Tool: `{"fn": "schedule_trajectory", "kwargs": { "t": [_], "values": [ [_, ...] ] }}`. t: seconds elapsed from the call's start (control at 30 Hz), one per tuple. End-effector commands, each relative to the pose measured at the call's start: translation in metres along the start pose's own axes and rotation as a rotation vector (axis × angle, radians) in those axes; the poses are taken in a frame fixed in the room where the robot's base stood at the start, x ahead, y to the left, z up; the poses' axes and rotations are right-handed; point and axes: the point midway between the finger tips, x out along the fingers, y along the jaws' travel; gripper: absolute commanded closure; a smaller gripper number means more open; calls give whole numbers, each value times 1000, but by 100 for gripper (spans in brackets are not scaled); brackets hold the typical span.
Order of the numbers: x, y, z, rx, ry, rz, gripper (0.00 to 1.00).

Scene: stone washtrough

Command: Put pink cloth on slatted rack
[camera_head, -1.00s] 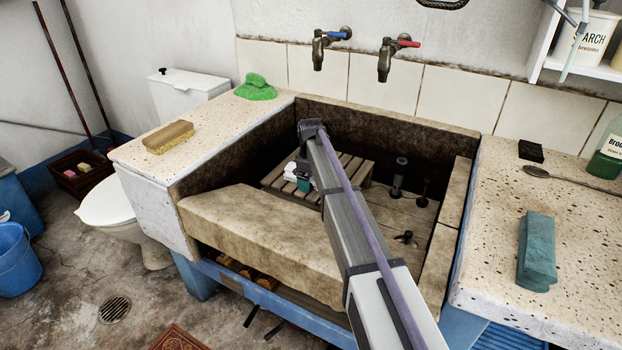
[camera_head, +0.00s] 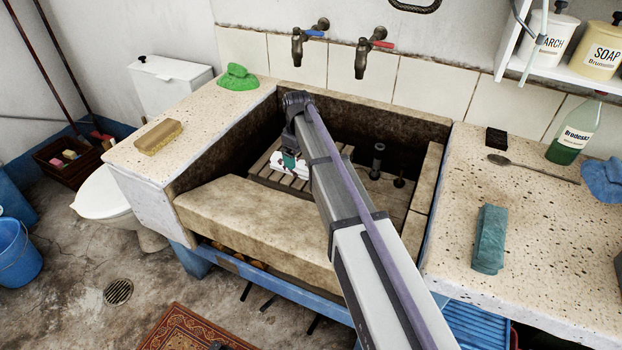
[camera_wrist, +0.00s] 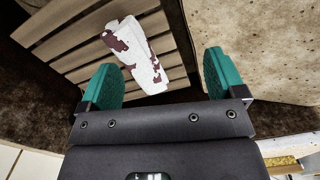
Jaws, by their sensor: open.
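The slatted rack (camera_head: 264,170) stands inside the stone trough, and its wooden slats fill the upper left of the wrist view (camera_wrist: 72,52). A white folded-looking piece with dark maroon patches (camera_wrist: 138,52) lies on the slats; I cannot tell if it is cloth. I see nothing plainly pink that is a cloth. My gripper (camera_wrist: 160,66) is open, with a teal finger on each side. The near end of the patched piece shows between the fingers, with no visible contact. In the head view my arm hides part of the rack.
The stone trough (camera_head: 250,215) has high walls around the rack. A sponge (camera_head: 158,137) and green cloth (camera_head: 237,77) lie on the left counter. A teal block (camera_head: 490,239), spoon (camera_head: 532,168), bottle (camera_head: 573,132) and blue cloth (camera_head: 605,180) are on the right counter. Taps (camera_head: 372,52) overhang behind.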

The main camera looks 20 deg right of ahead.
Motion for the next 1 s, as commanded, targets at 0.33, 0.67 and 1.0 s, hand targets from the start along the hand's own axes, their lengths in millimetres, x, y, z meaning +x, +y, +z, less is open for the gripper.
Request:
{"fn": "schedule_trajectory", "kwargs": {
  "t": [0.33,0.67,1.0],
  "values": [
    [2,-176,226,648,11,-7,11],
    [-6,-175,224,669,11,-7,11],
    [-149,-175,226,667,10,-6,11]
  ]
}}
